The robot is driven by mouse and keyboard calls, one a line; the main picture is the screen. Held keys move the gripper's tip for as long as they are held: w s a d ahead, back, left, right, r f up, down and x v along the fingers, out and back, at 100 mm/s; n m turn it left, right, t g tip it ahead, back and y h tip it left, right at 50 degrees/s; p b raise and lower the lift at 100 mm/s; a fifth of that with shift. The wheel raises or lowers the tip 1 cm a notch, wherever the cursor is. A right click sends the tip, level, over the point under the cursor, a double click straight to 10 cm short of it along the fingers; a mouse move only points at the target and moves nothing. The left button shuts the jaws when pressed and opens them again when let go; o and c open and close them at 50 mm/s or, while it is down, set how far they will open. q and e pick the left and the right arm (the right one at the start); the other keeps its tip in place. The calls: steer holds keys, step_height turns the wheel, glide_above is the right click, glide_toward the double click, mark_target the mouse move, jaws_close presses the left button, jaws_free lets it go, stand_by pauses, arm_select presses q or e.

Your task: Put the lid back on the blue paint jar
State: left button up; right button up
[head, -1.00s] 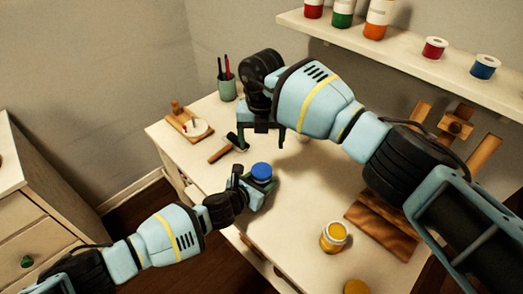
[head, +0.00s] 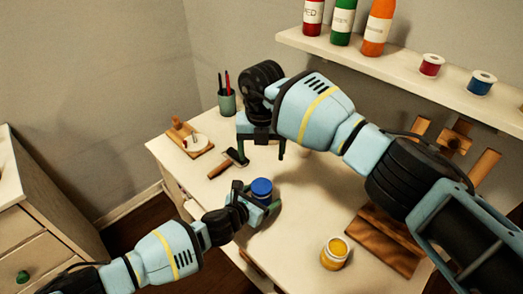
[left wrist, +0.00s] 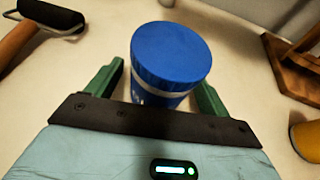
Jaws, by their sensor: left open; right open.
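The blue paint jar (head: 262,197) stands upright on the white table, with its blue lid (head: 261,186) sitting on top. In the left wrist view the lid (left wrist: 171,52) covers the jar's mouth, with a pale band just below it. I cannot tell whether it is tightened. My left gripper (left wrist: 157,88) is open, with one green finger on each side of the jar; contact is unclear. My right gripper (head: 262,150) is open and empty, pointing down above the table behind the jar.
A roller (head: 228,164) and a wooden board with a pale disc (head: 194,143) lie at the left. A green pen cup (head: 227,103) stands behind. A yellow jar (head: 334,253) stands front right, by a wooden easel (head: 383,236). A shelf (head: 420,82) with bottles runs above right.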

arm_select(q)
steer(key=p+v, duration=0.1)
steer(key=v, duration=0.5)
steer(key=shift+s+a+r+p, duration=0.2)
steer(key=shift+a+r+p, duration=0.1)
steer(key=shift+p, duration=0.1)
steer(key=shift+s+a, duration=0.25)
steer(key=shift+s, duration=0.15)
arm_select(e)
step_height(320, 180, up, 6)
steer(key=shift+w+t, duration=0.15)
steer(key=shift+t, duration=0.25)
